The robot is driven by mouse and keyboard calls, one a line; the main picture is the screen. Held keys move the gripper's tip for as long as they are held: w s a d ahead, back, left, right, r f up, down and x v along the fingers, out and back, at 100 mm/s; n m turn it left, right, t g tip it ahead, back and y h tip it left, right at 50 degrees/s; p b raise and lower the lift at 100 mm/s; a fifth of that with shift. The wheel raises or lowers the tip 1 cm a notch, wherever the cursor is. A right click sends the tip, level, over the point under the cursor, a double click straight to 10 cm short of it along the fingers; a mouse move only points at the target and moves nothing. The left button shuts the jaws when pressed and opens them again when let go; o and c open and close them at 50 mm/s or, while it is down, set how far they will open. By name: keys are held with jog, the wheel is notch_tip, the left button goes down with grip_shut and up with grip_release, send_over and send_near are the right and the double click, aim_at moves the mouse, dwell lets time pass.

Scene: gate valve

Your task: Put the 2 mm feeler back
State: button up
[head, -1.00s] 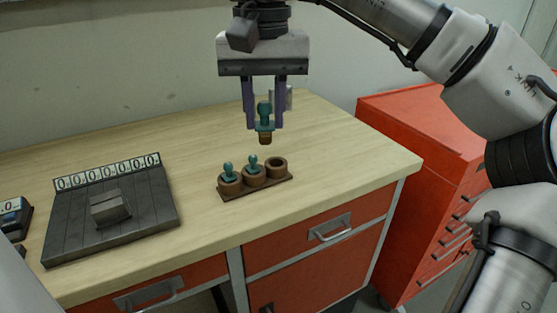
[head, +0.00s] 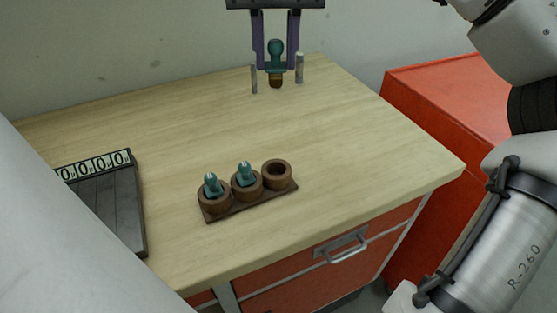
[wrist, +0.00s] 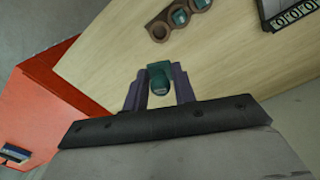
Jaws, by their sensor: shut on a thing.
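My gripper (head: 276,66) is shut on a teal feeler (head: 275,48) with a brown lower end. The feeler hangs upright between the purple fingers, above and beyond the rack in the head view. Its teal top also shows between the fingers in the wrist view (wrist: 160,76). A dark wooden rack (head: 225,213) with three round brown cups sits on the bench. The left and middle cups each hold a teal feeler (head: 212,185), (head: 245,173). The right cup (head: 277,170) is empty. The size marking of the held feeler cannot be read.
The wooden bench top (head: 340,140) is clear around the rack. A dark slab with a number strip (head: 110,205) lies to the left, partly hidden by my arm. A red cabinet (head: 430,85) stands at right.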

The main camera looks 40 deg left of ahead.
notch_tip(320, 180, down, 19)
jog(key=shift+s+f+p, duration=0.1)
jog(key=shift+p, duration=0.2)
jog(key=shift+f, duration=0.2)
jog(key=o, duration=1)
notch_tip(320, 180, up, 12)
jog(key=shift+r+b, duration=0.25)
jog(key=shift+b, duration=0.15)
